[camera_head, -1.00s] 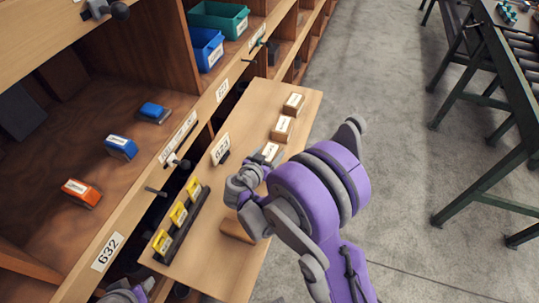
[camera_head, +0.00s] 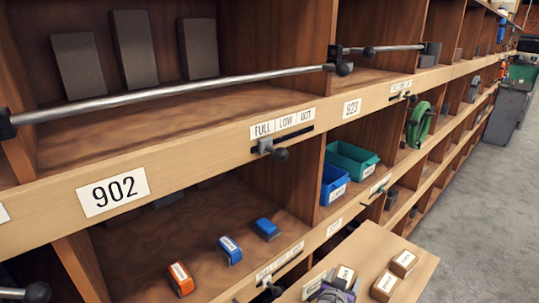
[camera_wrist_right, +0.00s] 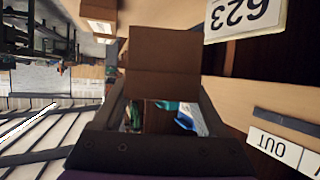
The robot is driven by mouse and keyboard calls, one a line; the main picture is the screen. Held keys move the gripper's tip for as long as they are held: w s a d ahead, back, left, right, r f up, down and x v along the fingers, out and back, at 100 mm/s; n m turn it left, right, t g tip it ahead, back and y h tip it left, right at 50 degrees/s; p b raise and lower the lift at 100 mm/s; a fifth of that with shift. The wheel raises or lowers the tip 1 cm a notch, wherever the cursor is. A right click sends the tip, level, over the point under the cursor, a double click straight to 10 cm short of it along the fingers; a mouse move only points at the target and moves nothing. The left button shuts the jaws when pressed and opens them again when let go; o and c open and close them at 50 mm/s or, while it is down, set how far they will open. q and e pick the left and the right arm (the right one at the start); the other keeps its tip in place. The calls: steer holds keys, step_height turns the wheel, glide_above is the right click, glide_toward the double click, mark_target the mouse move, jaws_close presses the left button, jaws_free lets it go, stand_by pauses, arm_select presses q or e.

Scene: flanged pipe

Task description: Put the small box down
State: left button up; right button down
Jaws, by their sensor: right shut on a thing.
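My right gripper (camera_head: 332,294) shows at the bottom edge of the head view, mostly cut off. It is shut on a small brown box (camera_head: 344,276) with a white label, above or at the pull-out wooden board (camera_head: 372,245); I cannot tell if the box touches it. In the right wrist view the plain brown face of the box (camera_wrist_right: 165,50) fills the space ahead of the jaws. Two similar labelled boxes, a far one (camera_head: 404,262) and a near one (camera_head: 385,286), stand on the board to the right. My left gripper is not in view.
A 623 label plate (camera_wrist_right: 245,15) stands close beside the held box. Shelf bays with blue and orange blocks (camera_head: 230,250), a blue bin (camera_head: 333,184) and a green bin (camera_head: 352,160) lie behind. Rods with black knobs (camera_head: 280,154) stick out from the shelf edges. Bare board lies behind the boxes.

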steer(key=a+f+n+y, duration=0.1)
steer(key=n+y, duration=0.1)
steer(key=s+a+f+n+t+y, duration=0.1)
steer(key=a+n+y, duration=0.1)
steer(key=s+a+f+n+t+y, duration=0.1)
steer(key=n+y, duration=0.1)
steer(key=shift+s+a+f+y, duration=0.2)
steer(key=shift+a+f+y, duration=0.1)
stand_by(0.3)
